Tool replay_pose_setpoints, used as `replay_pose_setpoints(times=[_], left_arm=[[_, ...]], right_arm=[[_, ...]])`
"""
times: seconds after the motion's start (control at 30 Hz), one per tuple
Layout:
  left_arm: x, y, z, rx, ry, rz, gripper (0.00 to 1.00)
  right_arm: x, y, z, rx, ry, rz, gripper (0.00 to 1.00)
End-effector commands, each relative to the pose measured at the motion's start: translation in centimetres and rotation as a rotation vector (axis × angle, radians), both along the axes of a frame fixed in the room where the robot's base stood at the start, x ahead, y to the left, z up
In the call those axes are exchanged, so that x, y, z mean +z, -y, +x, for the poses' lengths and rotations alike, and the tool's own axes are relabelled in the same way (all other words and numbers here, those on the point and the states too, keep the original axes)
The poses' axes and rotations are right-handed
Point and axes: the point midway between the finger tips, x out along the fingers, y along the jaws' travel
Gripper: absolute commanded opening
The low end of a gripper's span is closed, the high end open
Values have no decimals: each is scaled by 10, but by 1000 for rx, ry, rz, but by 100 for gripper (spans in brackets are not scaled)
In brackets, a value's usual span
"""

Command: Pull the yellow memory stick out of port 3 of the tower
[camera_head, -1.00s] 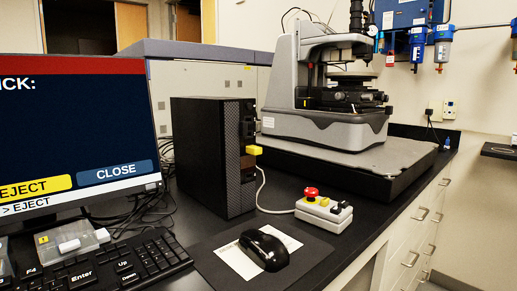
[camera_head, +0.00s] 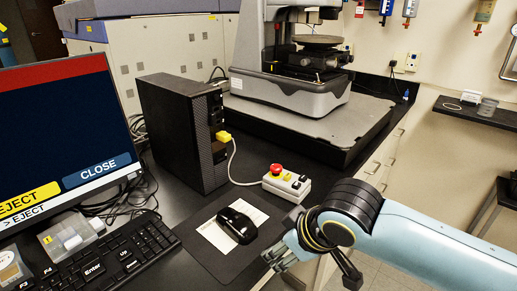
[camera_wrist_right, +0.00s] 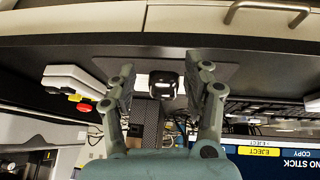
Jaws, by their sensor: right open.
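The black tower (camera_head: 178,130) stands upright on the dark bench, its front face turned to the right. The yellow memory stick (camera_head: 222,136) juts out of that front face; I cannot read the port number. My right gripper (camera_head: 276,260) is at the lower middle, right of the mouse and well apart from the stick, in front of and below it in the picture. In the right wrist view, upside down, the right gripper (camera_wrist_right: 160,72) has its fingers spread with nothing held. The tower (camera_wrist_right: 150,125) is partly visible beyond them; I cannot make out the stick there. My left gripper is not in view.
A black mouse (camera_head: 237,226) lies on a mat near my right gripper. A control box (camera_head: 287,183) with a red button stands right of the tower. A monitor (camera_head: 60,130) and keyboard (camera_head: 95,260) are at left. The profiler (camera_head: 290,95) stands behind.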

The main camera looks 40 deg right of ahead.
Motion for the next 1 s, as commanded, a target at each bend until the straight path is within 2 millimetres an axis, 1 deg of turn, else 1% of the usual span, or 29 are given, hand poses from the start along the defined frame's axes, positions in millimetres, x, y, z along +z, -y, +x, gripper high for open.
replay_pose_setpoints(times=[0.03, 0.1, 0.17, 0.2, 0.27, 0.3, 0.4, 0.5, 0.57, 0.63, 0.77, 1.0], left_arm=[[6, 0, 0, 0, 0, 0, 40], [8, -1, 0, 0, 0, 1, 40], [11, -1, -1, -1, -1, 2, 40], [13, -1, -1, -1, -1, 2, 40], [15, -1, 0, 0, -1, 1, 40], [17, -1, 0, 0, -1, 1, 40], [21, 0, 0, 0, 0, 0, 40], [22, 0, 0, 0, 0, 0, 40], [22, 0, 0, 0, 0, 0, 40], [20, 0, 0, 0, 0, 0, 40], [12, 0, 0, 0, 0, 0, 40], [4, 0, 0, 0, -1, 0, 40]], right_arm=[[17, 12, 19, 8, 67, -9, 50], [33, 28, 47, 12, 168, -1, 50], [51, 40, 70, 18, 255, 13, 50], [64, 47, 85, 24, 313, 25, 50], [85, 58, 105, 36, 396, 45, 50], [100, 65, 118, 45, 448, 60, 50], [134, 78, 142, 66, 555, 98, 50], [155, 84, 156, 81, 620, 129, 50], [161, 86, 161, 85, 640, 138, 50], [161, 87, 166, 84, 649, 145, 50], [154, 86, 181, 80, 652, 147, 50], [137, 82, 224, 80, 649, 148, 50]])
